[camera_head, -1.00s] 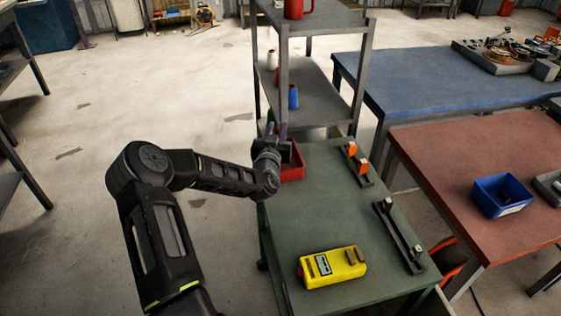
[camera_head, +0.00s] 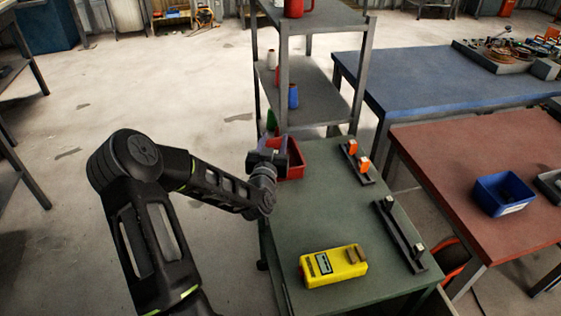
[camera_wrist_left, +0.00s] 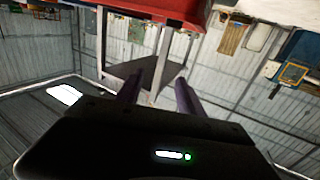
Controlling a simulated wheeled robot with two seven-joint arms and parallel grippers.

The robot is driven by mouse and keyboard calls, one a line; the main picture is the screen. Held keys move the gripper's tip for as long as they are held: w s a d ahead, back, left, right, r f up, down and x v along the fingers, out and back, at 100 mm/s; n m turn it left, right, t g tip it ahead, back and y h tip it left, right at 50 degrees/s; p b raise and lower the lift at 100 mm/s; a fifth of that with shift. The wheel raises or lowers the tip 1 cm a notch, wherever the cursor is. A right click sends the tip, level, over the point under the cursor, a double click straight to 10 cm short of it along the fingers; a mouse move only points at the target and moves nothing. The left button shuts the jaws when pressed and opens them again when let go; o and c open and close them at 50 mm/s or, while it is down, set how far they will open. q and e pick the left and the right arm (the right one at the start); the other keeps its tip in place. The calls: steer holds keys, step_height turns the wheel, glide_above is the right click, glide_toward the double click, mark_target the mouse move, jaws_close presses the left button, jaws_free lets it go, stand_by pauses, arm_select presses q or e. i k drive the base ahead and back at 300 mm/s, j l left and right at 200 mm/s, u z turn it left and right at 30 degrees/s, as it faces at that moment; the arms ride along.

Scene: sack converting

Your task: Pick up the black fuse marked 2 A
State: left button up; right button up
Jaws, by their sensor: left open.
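I cannot make out a black fuse marked 2 A in either view. A red open bin (camera_head: 291,172) stands at the far left corner of the green table; what lies inside is too small or hidden. My left gripper (camera_head: 267,141) is in front of and to the left of this bin, partly over it in the picture. In the left wrist view the two fingers (camera_wrist_left: 156,92) stand apart with nothing between them, and a red surface (camera_wrist_left: 165,8) shows at the top. My right gripper is not in view.
The green table (camera_head: 310,222) holds a yellow meter (camera_head: 333,266) and two dark rails (camera_head: 400,238) (camera_head: 359,165) with small blocks. A grey shelf rack (camera_head: 318,97) stands behind it. A red table (camera_head: 490,170) with a blue bin (camera_head: 503,194) is at right.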

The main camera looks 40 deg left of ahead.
mark_target(418, 250)
steer(key=k, duration=1)
